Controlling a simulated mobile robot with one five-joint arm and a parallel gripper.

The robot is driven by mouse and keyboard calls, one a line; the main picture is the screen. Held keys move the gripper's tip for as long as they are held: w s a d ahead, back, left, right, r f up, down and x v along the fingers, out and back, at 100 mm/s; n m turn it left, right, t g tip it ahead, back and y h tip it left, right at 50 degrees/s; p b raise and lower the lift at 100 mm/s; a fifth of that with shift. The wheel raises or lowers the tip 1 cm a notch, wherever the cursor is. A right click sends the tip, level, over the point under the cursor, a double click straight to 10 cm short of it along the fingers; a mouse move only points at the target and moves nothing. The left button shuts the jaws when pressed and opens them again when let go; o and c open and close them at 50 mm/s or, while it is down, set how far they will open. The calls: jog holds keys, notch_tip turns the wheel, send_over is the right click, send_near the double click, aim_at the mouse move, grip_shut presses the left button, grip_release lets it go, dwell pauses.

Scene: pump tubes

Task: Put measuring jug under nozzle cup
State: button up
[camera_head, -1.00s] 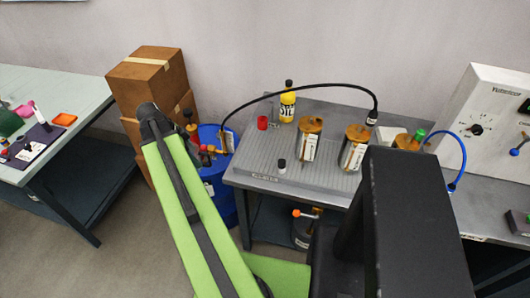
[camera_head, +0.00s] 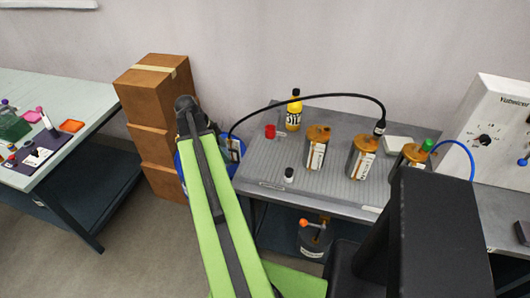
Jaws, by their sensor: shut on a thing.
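My gripper is not in view; my green arm hides whatever lies behind it. I cannot make out a measuring jug. A black hose (camera_head: 330,97) arches over the metal bench and drops at its left end beside my arm. Its lower left end is close to the blue drum (camera_head: 185,170), which my arm mostly covers, so a nozzle cup cannot be told there. A small red cup (camera_head: 270,131) stands on the bench's back left.
The grey ribbed bench (camera_head: 325,180) carries amber canisters (camera_head: 317,148), a yellow bottle (camera_head: 293,112) and a small black-capped bottle (camera_head: 289,175). A grey vessel with an orange handle (camera_head: 312,239) stands below. Stacked boxes (camera_head: 150,98) and a pale table (camera_head: 60,88) are left.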

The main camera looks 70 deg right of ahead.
jog(key=s+d, duration=0.2)
jog(key=s, duration=0.1)
jog(key=s+d, duration=0.2)
jog(key=s, duration=0.1)
jog(key=s+d, duration=0.3)
jog(key=shift+s, duration=0.25)
jog(key=s+d, duration=0.2)
jog(key=shift+s+d, duration=0.1)
jog(key=shift+s, duration=0.25)
notch_tip(320, 180, down, 2)
jog(key=shift+b, duration=0.95)
jog(key=shift+w+r, duration=0.15)
jog(key=shift+r, duration=0.05)
jog(key=shift+f, duration=0.15)
jog(key=o, duration=1.5)
jog(key=shift+o, duration=0.2)
